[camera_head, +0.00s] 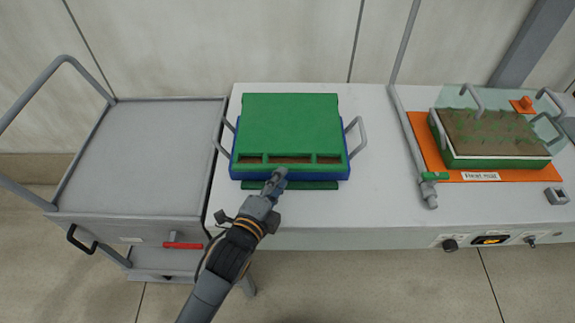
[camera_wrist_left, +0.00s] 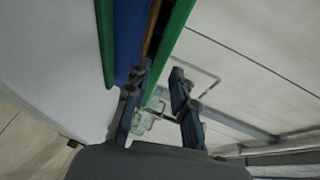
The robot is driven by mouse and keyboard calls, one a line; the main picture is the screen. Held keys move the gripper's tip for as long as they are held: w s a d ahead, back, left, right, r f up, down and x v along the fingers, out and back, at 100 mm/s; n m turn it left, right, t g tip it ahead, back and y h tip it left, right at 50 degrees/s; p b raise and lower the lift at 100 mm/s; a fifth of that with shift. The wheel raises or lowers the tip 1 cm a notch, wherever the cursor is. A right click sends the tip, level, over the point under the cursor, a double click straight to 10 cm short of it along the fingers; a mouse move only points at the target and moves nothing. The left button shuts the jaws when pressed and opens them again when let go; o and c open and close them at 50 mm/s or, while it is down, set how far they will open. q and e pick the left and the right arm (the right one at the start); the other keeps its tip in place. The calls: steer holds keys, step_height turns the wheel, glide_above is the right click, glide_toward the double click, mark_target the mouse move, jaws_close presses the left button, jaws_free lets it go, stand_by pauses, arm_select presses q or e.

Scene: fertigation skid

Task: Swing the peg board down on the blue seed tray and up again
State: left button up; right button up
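The blue seed tray (camera_head: 236,172) stands on the white bench, with wire handles at both sides. The green peg board (camera_head: 290,120) lies over it, and brown soil shows through openings along the front edge. I cannot tell whether the board touches the soil. My left gripper (camera_head: 277,178) is at the middle of the board's front edge. In the left wrist view, its fingers (camera_wrist_left: 158,85) are parted, with the board's green edge (camera_wrist_left: 176,30) running between and beyond them; contact is unclear. The blue tray side (camera_wrist_left: 129,40) shows there too. My right gripper is not in view.
A grey cart (camera_head: 140,150) with a raised handle stands left of the bench. At right, a green planted tray (camera_head: 495,161) sits on an orange mat (camera_head: 425,135) beside an upright grey pipe (camera_head: 394,70). Controls line the bench front. Bench top between the trays is clear.

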mark_target(287, 166)
arm_select(q)
steer(key=x, duration=0.5)
steer(key=shift+w+f, duration=0.1)
steer(key=shift+w, duration=0.1)
jaws_close()
